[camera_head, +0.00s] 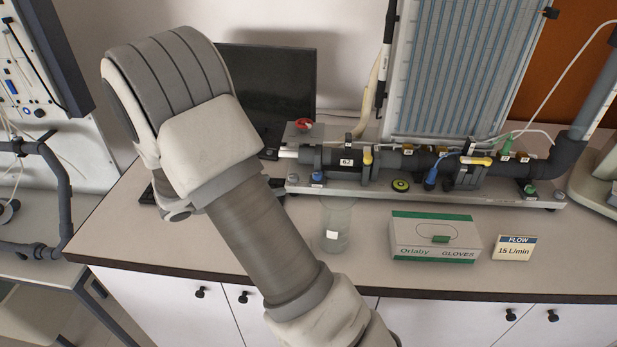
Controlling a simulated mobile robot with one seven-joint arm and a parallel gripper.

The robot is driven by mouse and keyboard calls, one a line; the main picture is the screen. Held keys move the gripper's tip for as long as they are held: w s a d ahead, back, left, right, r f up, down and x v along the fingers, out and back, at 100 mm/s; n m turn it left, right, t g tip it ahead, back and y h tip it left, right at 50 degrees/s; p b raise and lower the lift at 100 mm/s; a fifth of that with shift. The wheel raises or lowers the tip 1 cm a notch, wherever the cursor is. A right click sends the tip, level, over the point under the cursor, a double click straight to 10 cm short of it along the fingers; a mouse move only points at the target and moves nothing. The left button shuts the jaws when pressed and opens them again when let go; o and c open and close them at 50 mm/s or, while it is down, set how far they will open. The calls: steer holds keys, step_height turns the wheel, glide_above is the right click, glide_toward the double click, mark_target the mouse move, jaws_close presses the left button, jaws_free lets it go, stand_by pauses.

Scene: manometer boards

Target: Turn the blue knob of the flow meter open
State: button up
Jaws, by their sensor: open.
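The manometer board's pipe assembly (400,163) runs along a base plate on the bench. A small blue knob (317,176) sits low at its left end, in front of the black pipe. A second blue part (431,178), longer and with a cable, hangs tilted at the middle of the pipe. I cannot tell the knob's turn position, nor which part belongs to the flow meter. My arm (245,210) rises from the lower right and bends at the upper left. My gripper does not show.
A red knob (303,123), yellow handles (475,160) and a green knob (530,190) are on the assembly. A glass flask (335,238), a glove box (434,238) and a flow sign "15 L/min" (514,249) stand in front. A dark monitor (275,85) stands behind my arm.

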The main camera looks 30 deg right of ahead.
mark_target(315, 176)
steer(key=shift+w+f+n, duration=0.4)
steer(key=shift+f, duration=0.15)
steer(key=x, duration=0.8)
steer(key=p+x, duration=0.1)
steer(key=x, duration=0.8)
steer(key=shift+w+d+r, duration=0.15)
steer(key=shift+w+r, duration=0.05)
steer(key=shift+w, duration=0.05)
jaws_close()
